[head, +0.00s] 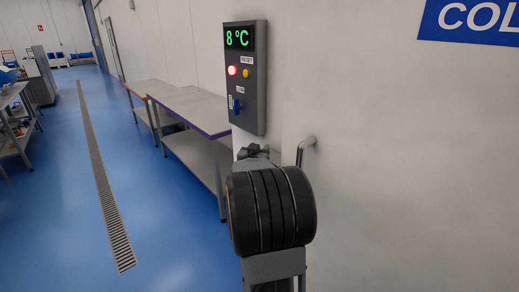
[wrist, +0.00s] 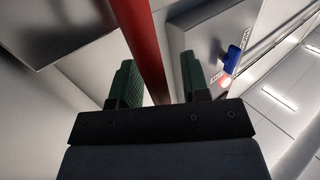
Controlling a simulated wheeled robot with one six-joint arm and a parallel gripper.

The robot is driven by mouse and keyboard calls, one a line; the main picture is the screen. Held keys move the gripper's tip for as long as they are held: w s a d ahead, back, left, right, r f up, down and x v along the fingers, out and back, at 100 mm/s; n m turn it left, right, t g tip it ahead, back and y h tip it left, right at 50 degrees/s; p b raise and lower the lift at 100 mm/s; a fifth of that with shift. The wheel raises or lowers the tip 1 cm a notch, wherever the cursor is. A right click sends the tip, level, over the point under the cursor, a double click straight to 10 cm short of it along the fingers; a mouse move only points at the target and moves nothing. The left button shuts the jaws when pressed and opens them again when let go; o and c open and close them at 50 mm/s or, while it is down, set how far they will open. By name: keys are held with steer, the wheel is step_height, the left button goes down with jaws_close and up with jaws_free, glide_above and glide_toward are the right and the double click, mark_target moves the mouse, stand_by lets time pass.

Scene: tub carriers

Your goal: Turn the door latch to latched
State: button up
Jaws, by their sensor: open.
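A blue knob (head: 236,105) sits on the lower part of a grey control panel (head: 246,122) on the white wall. It looks like the door latch, with its handle roughly upright in the head view. Small labels lie above and to its left, too small to read surely. It also shows in the wrist view (wrist: 232,58), right of both fingers. My gripper (wrist: 156,62) has two green fingers spread apart. A red bar (wrist: 147,45) crosses the gap between them in the picture; I cannot tell its depth. In the head view my arm hides the fingers, below the panel.
The panel has a green 8 °C display (head: 238,38), a red light (head: 232,71) and an amber button (head: 246,73). A metal handle (head: 306,146) stands on the wall right of my arm. A steel table (head: 195,106) is left of the panel; blue floor lies open beyond it.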

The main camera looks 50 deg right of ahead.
steer(key=shift+w+d, duration=0.1)
steer(key=shift+d, duration=0.1)
steer(key=shift+c, duration=0.2)
jaws_close()
stand_by(0.4)
